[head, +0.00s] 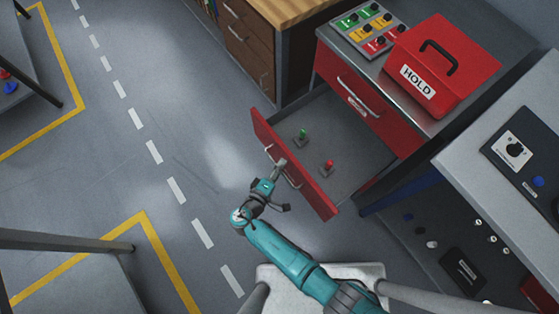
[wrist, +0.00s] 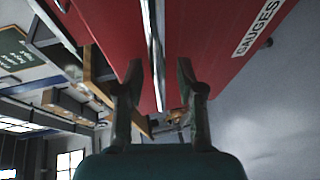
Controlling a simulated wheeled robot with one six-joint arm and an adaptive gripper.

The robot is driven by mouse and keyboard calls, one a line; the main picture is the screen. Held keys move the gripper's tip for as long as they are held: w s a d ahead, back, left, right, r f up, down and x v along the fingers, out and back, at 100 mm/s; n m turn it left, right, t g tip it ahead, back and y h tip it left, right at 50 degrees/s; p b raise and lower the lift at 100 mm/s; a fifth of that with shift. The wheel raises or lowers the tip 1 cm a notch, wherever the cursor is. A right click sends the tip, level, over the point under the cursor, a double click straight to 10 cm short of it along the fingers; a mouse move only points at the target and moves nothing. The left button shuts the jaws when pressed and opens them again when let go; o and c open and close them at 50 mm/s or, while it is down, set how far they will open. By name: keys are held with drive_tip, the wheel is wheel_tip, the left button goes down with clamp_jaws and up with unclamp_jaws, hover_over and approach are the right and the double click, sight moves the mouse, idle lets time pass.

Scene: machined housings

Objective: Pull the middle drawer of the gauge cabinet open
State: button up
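The gauge cabinet (head: 418,128) stands at the right in the head view, with a grey top and red drawer fronts. One drawer below its top drawer is pulled out; its red front (head: 318,197) faces my arm. A green-topped gauge (head: 303,136) and a red-topped gauge (head: 328,166) stand inside it. My gripper (head: 279,168) is at this drawer's silver handle (head: 291,181). In the wrist view the handle bar (wrist: 154,45) runs between the fingers of my gripper (wrist: 160,85), with gaps showing beside it. A GAUGES label (wrist: 258,27) shows on the red front.
The closed top drawer (head: 345,85) is above. A wooden-topped bench (head: 290,10) stands behind, a grey table (head: 500,150) at right. Floor left of the drawer is clear.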

drive_tip(key=v, duration=0.7)
drive_tip(key=shift+s, duration=0.2)
drive_tip(key=shift+a, duration=0.1)
idle(0.4)
